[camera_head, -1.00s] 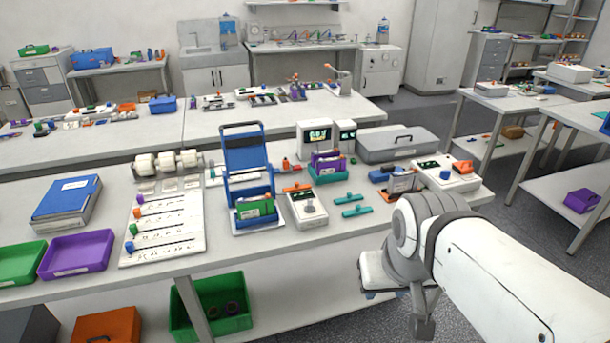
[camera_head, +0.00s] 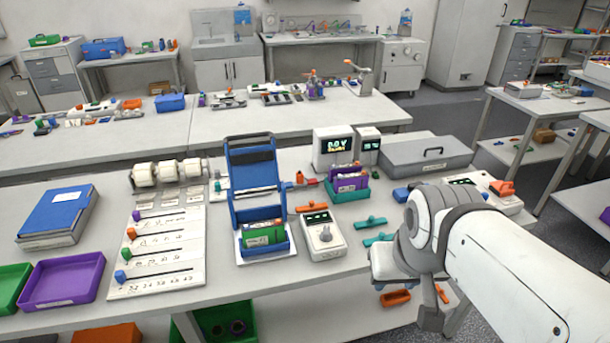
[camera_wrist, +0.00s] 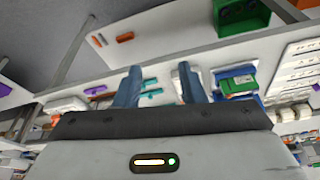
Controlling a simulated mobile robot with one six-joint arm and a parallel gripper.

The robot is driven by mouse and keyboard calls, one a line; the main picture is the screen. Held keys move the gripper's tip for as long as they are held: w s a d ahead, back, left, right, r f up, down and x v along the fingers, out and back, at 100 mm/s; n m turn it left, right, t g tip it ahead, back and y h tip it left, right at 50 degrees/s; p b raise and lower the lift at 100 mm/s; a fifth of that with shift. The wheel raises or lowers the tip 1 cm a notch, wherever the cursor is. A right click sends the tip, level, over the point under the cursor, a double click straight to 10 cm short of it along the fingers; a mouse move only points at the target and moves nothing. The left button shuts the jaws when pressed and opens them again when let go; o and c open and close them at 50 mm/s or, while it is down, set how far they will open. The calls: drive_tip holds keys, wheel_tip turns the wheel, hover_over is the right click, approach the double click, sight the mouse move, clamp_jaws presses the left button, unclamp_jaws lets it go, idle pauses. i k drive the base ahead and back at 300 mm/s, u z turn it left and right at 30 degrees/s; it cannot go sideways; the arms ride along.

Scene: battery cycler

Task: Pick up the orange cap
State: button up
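Several small orange pieces are in view, and I cannot tell for certain which is the orange cap. In the head view, a small upright orange piece (camera_head: 299,177) stands right of the blue stand, and an orange bar-like piece (camera_head: 311,208) lies in front of it. An orange piece (camera_head: 395,298) lies below the bench's front edge; another (camera_wrist: 125,37) shows in the wrist view. My gripper (camera_wrist: 158,85) is open and empty, its two blue-grey fingers apart.
The blue stand (camera_head: 254,173) rises mid-bench. A white meter (camera_head: 322,238), teal pieces (camera_head: 371,223) and a purple-and-green bin (camera_head: 346,186) stand to its right. A grey case (camera_head: 425,152) lies behind my arm. The front strip of bench left of my wrist is clear.

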sight(311, 207)
drive_tip(key=i, duration=0.95)
drive_tip(key=z, duration=0.05)
